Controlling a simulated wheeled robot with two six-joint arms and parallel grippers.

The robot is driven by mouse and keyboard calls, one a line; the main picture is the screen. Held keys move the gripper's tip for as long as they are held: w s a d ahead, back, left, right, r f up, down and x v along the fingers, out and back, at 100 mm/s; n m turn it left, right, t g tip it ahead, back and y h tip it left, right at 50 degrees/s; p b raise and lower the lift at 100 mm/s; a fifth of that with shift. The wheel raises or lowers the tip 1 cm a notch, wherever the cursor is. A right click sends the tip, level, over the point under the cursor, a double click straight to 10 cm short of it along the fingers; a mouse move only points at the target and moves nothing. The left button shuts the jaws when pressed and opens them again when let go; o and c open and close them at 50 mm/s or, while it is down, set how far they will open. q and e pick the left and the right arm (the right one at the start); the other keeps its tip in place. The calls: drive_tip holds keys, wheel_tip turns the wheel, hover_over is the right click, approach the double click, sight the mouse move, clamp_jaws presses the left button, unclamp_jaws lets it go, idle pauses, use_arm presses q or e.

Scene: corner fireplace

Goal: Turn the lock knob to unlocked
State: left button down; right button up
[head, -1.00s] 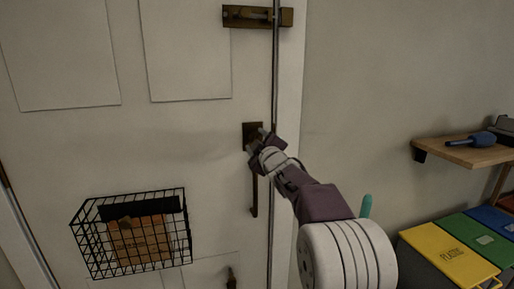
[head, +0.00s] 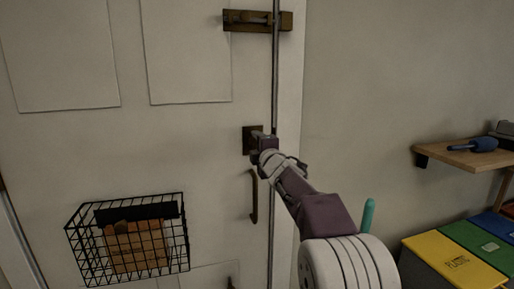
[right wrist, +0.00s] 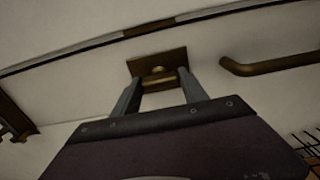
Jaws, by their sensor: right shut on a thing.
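The lock knob (right wrist: 158,82) is a small brass piece on a dark square plate (right wrist: 148,63) fixed to the white door. In the head view the plate (head: 247,139) sits near the door's right edge, and the knob is largely hidden by my gripper. My right gripper (head: 258,136) reaches up to it from the lower right. In the right wrist view its two grey fingers (right wrist: 158,88) stand on either side of the knob, shut on it. Which position the lock is in cannot be told. My left gripper is not in view.
A curved door handle (head: 254,197) hangs just below the lock plate. A brass bolt (head: 257,20) is higher up the door. A black wire basket (head: 128,238) hangs at lower left. A wooden shelf (head: 470,154) and colored bins (head: 453,258) stand at the right.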

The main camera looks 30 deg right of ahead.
idle(0.5)
drive_tip(key=o, duration=1.4)
drive_tip(key=v, duration=0.9)
drive_tip(key=shift+a, duration=0.1)
